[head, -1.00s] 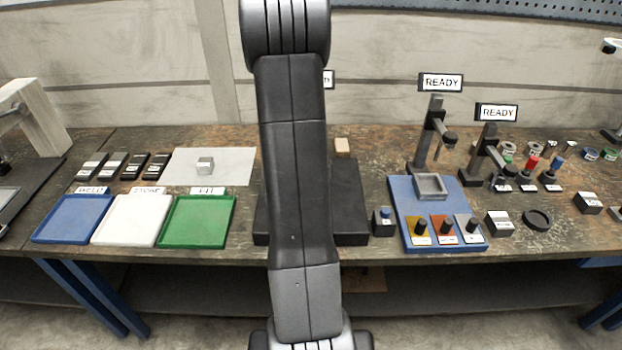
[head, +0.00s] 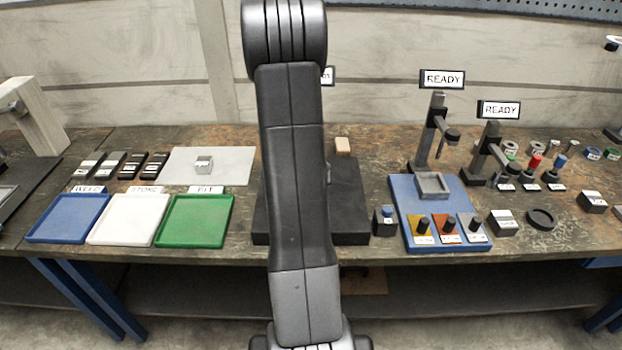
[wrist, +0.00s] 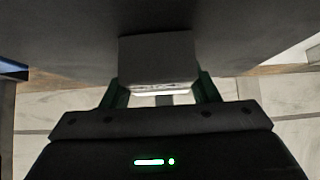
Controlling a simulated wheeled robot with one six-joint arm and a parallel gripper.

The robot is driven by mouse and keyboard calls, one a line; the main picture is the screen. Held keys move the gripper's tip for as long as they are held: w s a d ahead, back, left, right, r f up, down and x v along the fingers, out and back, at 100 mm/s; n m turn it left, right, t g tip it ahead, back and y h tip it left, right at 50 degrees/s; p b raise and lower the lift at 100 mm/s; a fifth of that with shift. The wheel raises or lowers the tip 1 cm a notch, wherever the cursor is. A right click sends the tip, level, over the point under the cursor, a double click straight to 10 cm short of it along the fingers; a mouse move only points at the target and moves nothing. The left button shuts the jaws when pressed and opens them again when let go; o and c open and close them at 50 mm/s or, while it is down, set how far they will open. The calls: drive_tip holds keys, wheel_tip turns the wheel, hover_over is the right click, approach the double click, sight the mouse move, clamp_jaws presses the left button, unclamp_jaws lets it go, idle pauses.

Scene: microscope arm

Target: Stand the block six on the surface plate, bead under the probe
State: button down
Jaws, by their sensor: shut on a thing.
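In the wrist view my gripper (wrist: 162,88) is shut on a grey block (wrist: 157,60), which lies between its two green-edged fingers. A pale strip shows along the block's near edge; I cannot read its marking or see a bead. The dark surface plate (wrist: 60,40) fills the view beyond the block; I cannot tell whether the two touch. In the head view the black surface plate (head: 350,215) shows on both sides of my arm. My arm hides its middle, the probe, and my gripper.
Blue, white and green trays (head: 198,220) stand left of the plate. A pale sheet (head: 235,165) carries a small grey block (head: 204,164). Right of the plate are a small blue-topped block (head: 385,220), a blue board (head: 405,205) and two stands with READY signs (head: 443,79).

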drive_tip(key=c, duration=0.5)
unclamp_jaws()
drive_tip(key=shift+s+r+p, duration=0.25)
drive_tip(key=shift+r+p, duration=0.05)
drive_tip(key=shift+r, duration=0.1)
drive_tip(key=p+v, duration=0.4)
drive_tip(key=v, duration=0.7)
drive_tip(key=shift+s, duration=0.2)
